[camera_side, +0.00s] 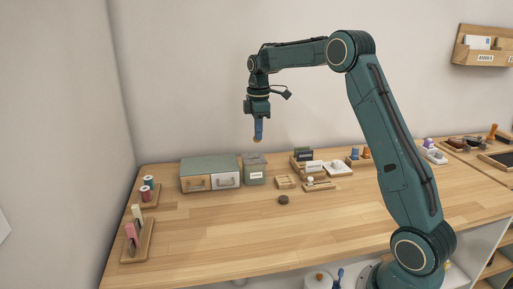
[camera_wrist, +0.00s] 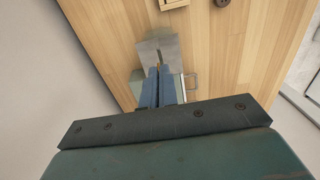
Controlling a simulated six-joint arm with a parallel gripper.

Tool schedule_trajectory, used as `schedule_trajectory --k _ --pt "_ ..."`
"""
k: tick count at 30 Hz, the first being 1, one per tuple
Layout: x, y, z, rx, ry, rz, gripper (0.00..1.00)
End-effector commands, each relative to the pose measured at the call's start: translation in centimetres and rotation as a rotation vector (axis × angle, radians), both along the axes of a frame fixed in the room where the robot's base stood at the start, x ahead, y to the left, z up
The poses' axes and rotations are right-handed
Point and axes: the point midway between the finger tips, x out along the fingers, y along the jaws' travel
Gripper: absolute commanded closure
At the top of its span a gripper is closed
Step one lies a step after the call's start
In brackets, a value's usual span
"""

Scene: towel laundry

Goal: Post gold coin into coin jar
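My gripper (camera_side: 258,132) points straight down, high above the back of the bench. Its blue fingers are closed together, and the gold coin (camera_side: 257,140) shows at their tips. In the wrist view the fingers (camera_wrist: 160,72) hide most of the coin, with only a thin gold edge showing. The coin jar appears to be the squarish grey-green container (camera_side: 254,172) with a white label, standing to the right of the drawer box. Its grey top (camera_wrist: 146,50) with a dark slot shows just beyond the fingertips in the wrist view. The coin is well above the jar, apart from it.
A grey-green drawer box (camera_side: 208,166) stands directly left of the jar. Small wooden trays (camera_side: 286,181) and a card organiser (camera_side: 303,160) stand to its right. A dark round puck (camera_side: 283,199) lies in front. Spool and block racks (camera_side: 149,191) line the left edge. The front middle is clear.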

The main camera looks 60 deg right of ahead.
Motion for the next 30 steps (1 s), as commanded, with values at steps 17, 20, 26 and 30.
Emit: schedule_trajectory --k 17,20,26,30 --pt "0.9 0.7 -1.5 0.006 0.008 -0.002 1.0" --pt "1.0 0.7 -2.0 0.006 0.007 -0.002 1.0" --pt "0.9 0.7 -3.1 0.006 0.007 -0.002 1.0" --pt "0.9 0.7 -3.9 0.006 0.008 -0.002 1.0"
